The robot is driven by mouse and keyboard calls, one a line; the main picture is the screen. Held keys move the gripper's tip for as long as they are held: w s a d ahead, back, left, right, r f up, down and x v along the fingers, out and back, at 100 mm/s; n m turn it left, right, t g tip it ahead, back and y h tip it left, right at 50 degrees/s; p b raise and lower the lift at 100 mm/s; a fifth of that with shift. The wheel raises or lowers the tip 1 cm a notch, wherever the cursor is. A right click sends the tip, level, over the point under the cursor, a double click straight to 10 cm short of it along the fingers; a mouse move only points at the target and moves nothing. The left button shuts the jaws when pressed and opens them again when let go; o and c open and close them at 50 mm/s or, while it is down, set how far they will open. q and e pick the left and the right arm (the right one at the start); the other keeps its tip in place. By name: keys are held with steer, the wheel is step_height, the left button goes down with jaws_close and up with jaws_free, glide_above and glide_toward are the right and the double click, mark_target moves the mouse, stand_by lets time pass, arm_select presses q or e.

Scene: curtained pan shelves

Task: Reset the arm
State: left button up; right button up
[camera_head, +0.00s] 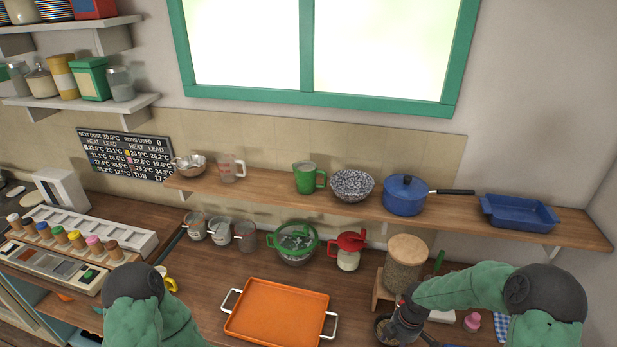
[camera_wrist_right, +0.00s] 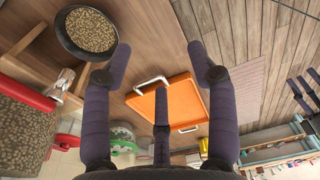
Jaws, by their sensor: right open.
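My right arm comes in from the right in the head view, and its dark gripper (camera_head: 398,328) points down over the counter's front right, above a small dark pan. In the right wrist view my right gripper (camera_wrist_right: 160,75) has its fingers spread with nothing between them. The dark pan (camera_wrist_right: 87,33) of brown grains lies beyond its fingers at upper left. My left arm shows at bottom left of the head view, with its gripper hidden there. Dark fingers at the right edge of the right wrist view look like my left gripper (camera_wrist_right: 303,92); their opening is unclear.
An orange tray (camera_head: 276,311) lies mid-counter; it also shows in the wrist view (camera_wrist_right: 188,104). A grain jar (camera_head: 404,263), red-lidded jar (camera_head: 348,253) and green colander (camera_head: 294,243) stand behind. The wooden shelf (camera_head: 262,193) above holds a blue pot (camera_head: 404,197) and blue dish (camera_head: 519,214).

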steer(key=s+a+f+m+y+b, duration=0.1)
steer(key=s+a+f+m+b, duration=0.4)
steer(key=f+b, duration=0.5)
steer(key=s+a+f+m+y+b, duration=0.1)
steer(key=s+a+f+m+b, duration=0.4)
steer(key=f+b, duration=0.5)
steer(key=s+a+f+m+y+b, duration=0.1)
steer(key=s+a+f+m+b, duration=0.4)
steer(key=f, duration=1.6)
steer(key=s+m+b, duration=0.3)
steer(key=b, duration=0.2)
steer(key=shift+s+a+f+m, duration=0.2)
steer(key=shift+s+a+m, duration=0.1)
steer(key=shift+s+a, duration=0.1)
